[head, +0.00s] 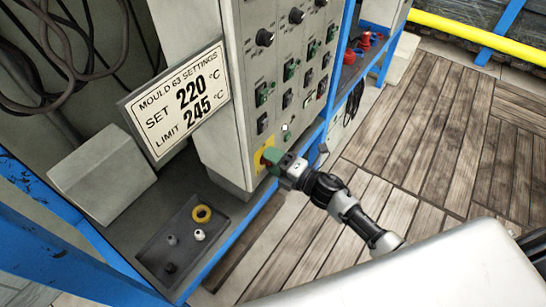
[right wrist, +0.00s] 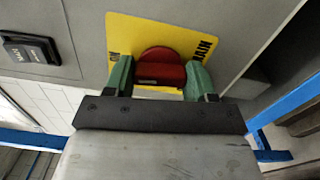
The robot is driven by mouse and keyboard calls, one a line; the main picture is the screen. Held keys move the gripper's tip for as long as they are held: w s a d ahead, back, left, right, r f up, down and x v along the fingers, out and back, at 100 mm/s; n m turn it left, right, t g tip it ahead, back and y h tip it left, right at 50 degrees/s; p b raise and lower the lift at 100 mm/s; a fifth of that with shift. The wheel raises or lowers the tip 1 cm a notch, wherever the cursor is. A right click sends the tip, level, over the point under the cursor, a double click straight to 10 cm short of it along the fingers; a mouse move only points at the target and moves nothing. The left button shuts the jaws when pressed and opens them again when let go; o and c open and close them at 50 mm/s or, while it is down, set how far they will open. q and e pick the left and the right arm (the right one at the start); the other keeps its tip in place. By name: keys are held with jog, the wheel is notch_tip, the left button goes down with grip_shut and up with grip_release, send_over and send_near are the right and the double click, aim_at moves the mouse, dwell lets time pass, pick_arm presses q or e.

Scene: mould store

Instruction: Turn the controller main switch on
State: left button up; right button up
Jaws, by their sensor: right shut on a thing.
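The controller (head: 215,90) is a grey cabinet with knobs and rocker switches on its front. Its main switch is a red rotary handle (right wrist: 160,68) on a yellow plate (right wrist: 118,32), low on the cabinet front. The plate also shows in the head view (head: 258,160), where my gripper mostly hides the handle. My right gripper (head: 271,156) is at the plate. In the right wrist view its green fingers (right wrist: 160,78) are shut on the red handle, one on each side. The word MAIN shows on the plate's right side. My left gripper is not in view.
A dark tray (head: 215,222) holds a yellow ring and small parts. Blue frame rails (head: 240,238) edge the shelf. Wooden floor (head: 440,130) lies clear at right.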

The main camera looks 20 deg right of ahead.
jog(key=shift+m, duration=0.6)
jog(key=o, duration=0.9)
jog(key=shift+s+d, duration=0.1)
jog(key=b+v, duration=0.1)
jog(key=v, duration=0.9)
jog(key=shift+s+d, duration=0.25)
